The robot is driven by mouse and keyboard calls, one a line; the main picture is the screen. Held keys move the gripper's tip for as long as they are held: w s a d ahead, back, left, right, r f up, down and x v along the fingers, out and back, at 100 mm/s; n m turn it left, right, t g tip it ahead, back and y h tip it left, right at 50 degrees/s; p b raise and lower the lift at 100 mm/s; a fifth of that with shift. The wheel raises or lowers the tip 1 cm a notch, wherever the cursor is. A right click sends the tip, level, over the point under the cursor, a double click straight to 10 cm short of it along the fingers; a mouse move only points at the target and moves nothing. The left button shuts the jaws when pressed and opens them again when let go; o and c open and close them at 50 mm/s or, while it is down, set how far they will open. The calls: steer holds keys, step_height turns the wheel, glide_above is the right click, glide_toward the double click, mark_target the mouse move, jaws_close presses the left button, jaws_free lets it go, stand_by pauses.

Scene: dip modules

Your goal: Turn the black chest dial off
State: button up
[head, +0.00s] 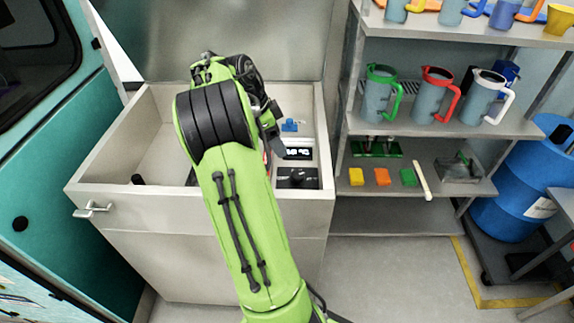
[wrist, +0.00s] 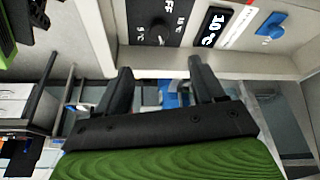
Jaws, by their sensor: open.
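The black dial (head: 297,176) sits on a black plate at the right end of the open chest (head: 150,222), in the head view. In the wrist view the dial (wrist: 160,24) is at the top, with white lettering around it; its exact setting is hard to read. A lit display (wrist: 211,27) beside it reads about 10 °C. My gripper (wrist: 160,78) is open and empty, its two black fingers apart and pointing toward the panel edge, not touching the dial.
A blue knob (head: 290,125) sits behind the display. The raised chest lid (head: 200,40) stands at the back. Shelves (head: 450,125) with several jugs and coloured blocks stand to the right, beside a blue barrel (head: 520,190). The chest's left interior (head: 150,140) is mostly empty.

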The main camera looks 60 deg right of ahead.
mark_target(298, 174)
steer(key=b+x, duration=0.4)
steer(key=x, duration=1)
steer(key=shift+s+f, duration=0.1)
steer(key=shift+f, duration=0.3)
steer(key=c, duration=1)
